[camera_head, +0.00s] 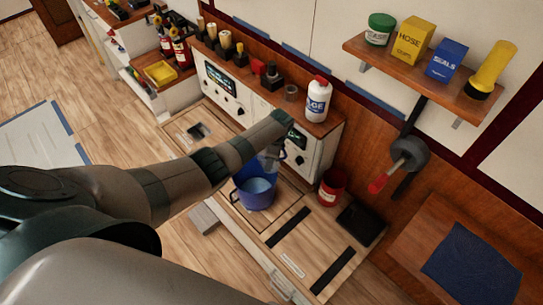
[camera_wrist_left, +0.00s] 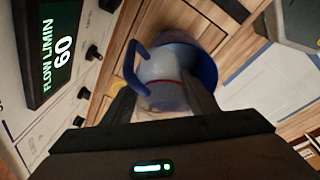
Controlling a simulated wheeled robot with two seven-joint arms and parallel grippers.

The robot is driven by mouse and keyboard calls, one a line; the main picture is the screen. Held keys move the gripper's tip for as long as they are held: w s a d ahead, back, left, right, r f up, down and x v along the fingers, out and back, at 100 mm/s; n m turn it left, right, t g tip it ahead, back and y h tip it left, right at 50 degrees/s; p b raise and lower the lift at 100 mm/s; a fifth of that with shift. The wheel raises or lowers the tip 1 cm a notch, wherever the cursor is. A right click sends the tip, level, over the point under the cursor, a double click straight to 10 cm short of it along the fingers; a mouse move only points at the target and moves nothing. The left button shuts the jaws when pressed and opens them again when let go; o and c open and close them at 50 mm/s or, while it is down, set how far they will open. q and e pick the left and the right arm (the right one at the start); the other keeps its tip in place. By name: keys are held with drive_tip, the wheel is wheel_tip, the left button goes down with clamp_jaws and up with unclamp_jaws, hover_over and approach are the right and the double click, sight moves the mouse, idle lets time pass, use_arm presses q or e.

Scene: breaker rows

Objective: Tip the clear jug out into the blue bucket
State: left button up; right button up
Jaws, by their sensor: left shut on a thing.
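The blue bucket (camera_head: 255,199) stands on the wooden bench below the control panel, and its inside looks pale blue. My left arm reaches in from the left, with its gripper (camera_head: 272,152) just above the bucket's far rim. In the left wrist view the clear jug (camera_wrist_left: 163,68), with a blue handle, sits between the fingers of my left gripper (camera_wrist_left: 163,98), which is shut on it. The blue bucket (camera_wrist_left: 207,68) shows behind the jug there. The jug's tilt and contents are hard to tell. My right gripper is not in view.
The control panel (camera_head: 222,85) stands close behind the gripper; its flow display (camera_wrist_left: 52,45) reads 60. A red can (camera_head: 331,188) stands right of the bucket. Bench space in front right has black strips (camera_head: 288,227).

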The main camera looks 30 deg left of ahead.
use_arm(q)
drive_tip(key=shift+s+a+f+g+y+b, duration=0.2)
drive_tip(key=shift+f+g+y+b, duration=0.45)
drive_tip(key=shift+b, duration=0.5)
drive_tip(key=shift+a+r+g+y+b, duration=0.15)
drive_tip(key=shift+g+y+b, duration=0.15)
drive_tip(key=shift+y, duration=0.15)
drive_tip(key=shift+s, duration=0.1)
